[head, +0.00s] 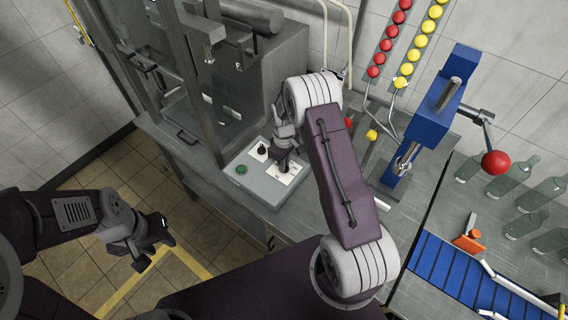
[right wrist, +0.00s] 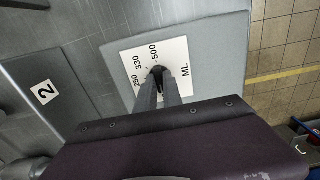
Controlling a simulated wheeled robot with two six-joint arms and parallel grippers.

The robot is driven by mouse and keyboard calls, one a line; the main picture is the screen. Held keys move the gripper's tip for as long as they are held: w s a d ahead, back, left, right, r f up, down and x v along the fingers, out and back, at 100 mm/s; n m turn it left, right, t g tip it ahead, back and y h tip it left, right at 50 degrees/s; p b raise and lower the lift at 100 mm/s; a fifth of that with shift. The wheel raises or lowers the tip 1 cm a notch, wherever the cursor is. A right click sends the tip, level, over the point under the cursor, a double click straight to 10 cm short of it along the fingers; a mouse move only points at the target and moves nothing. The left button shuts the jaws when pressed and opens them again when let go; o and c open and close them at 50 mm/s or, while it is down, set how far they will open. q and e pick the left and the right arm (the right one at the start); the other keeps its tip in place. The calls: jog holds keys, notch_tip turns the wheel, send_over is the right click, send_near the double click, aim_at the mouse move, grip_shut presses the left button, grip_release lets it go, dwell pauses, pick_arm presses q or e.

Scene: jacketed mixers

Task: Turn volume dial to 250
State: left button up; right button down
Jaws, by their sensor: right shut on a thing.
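The volume dial (right wrist: 158,70) is a small dark knob on a white label plate (right wrist: 180,50) printed 250, 330, 500 and ML. My right gripper (right wrist: 159,80) is shut on the dial from above, and its fingers hide most of it. The dial's pointer direction cannot be made out. In the head view the right gripper (head: 284,160) reaches down to the label plate (head: 290,174) on the grey control box (head: 262,190). My left gripper (head: 154,246) is empty and open, over the tiled floor at the left.
A green button (head: 241,169) and a second black knob (head: 262,149) sit on the same box. A blue press (head: 436,112) with a red-ball lever (head: 495,163), a blue conveyor (head: 460,277) and several bottles (head: 540,195) stand to the right.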

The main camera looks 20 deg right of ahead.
jog(key=m, duration=0.4)
jog(key=shift+m+b, duration=0.3)
jog(key=shift+b, duration=0.1)
jog(key=m, duration=0.4)
jog(key=shift+d+m, duration=0.1)
jog(key=shift+m, duration=0.2)
jog(key=m+b, duration=0.1)
jog(key=m, duration=0.3)
jog(key=shift+m, duration=2.2)
jog(key=c, duration=1.7)
grip_release()
jog(key=shift+o, duration=1.1)
jog(key=shift+s+r, duration=0.1)
